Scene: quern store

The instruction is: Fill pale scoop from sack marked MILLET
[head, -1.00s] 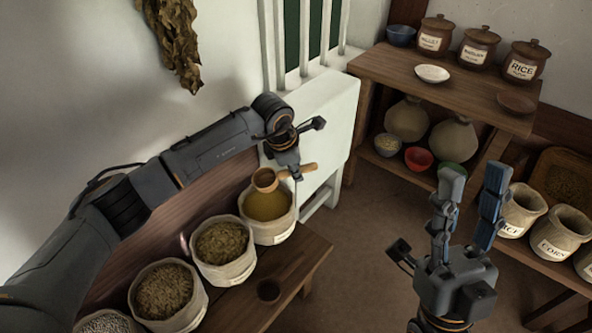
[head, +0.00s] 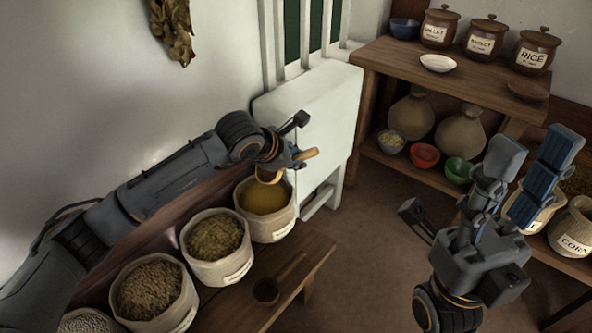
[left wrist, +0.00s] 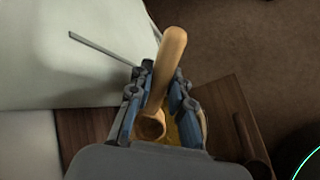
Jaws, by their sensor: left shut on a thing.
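My left gripper (head: 288,162) is shut on a pale wooden scoop (head: 306,155), gripping it by the handle. The scoop's bowl hangs over the back part of a cloth sack (head: 272,232) of yellow grain, mostly hidden by the gripper in the head view. In the left wrist view the scoop's handle (left wrist: 171,55) slants up between the fingers, with the round bowl below. Whether the bowl holds grain I cannot tell. The sack's label is too small to read. My right gripper (head: 532,152) is open and empty, in front of the right-hand shelves.
A pale panel (head: 312,120) stands right behind the scoop. Shelves (head: 400,62) with jars and bowls fill the back right. Open floor lies between.

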